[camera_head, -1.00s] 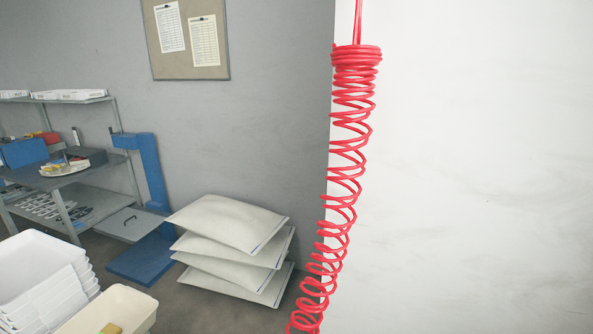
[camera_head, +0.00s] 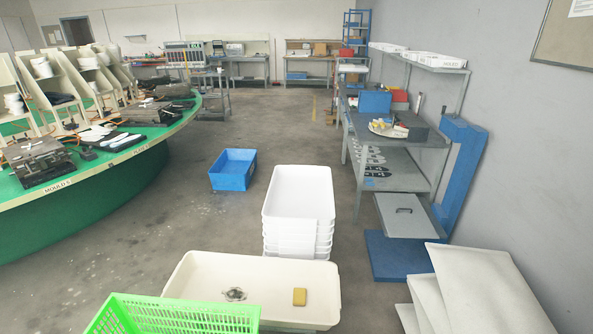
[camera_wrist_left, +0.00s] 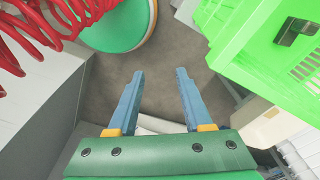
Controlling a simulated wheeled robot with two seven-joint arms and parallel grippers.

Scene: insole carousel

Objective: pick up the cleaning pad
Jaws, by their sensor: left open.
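A small yellow block that looks like the cleaning pad (camera_head: 299,297) lies in a cream basin (camera_head: 200,268) in the lower middle of the head view. It lies right of a round metal drain in the basin floor. My left gripper (camera_wrist_left: 160,73) shows in the left wrist view, with two blue-grey fingers wide apart and nothing between them. Grey floor shows beyond the fingers. The pad cannot be made out in the wrist view. Neither gripper shows in the head view.
A green crate (camera_head: 180,317) overlaps the basin's near left side. Stacked white tubs (camera_head: 300,200) stand behind the basin. A blue bin (camera_head: 232,170) sits on open floor. Pale sacks (camera_head: 480,290) lie at right; the green carousel (camera_head: 100,190) is at left. A red coiled hose (camera_wrist_left: 35,35) hangs near my left wrist.

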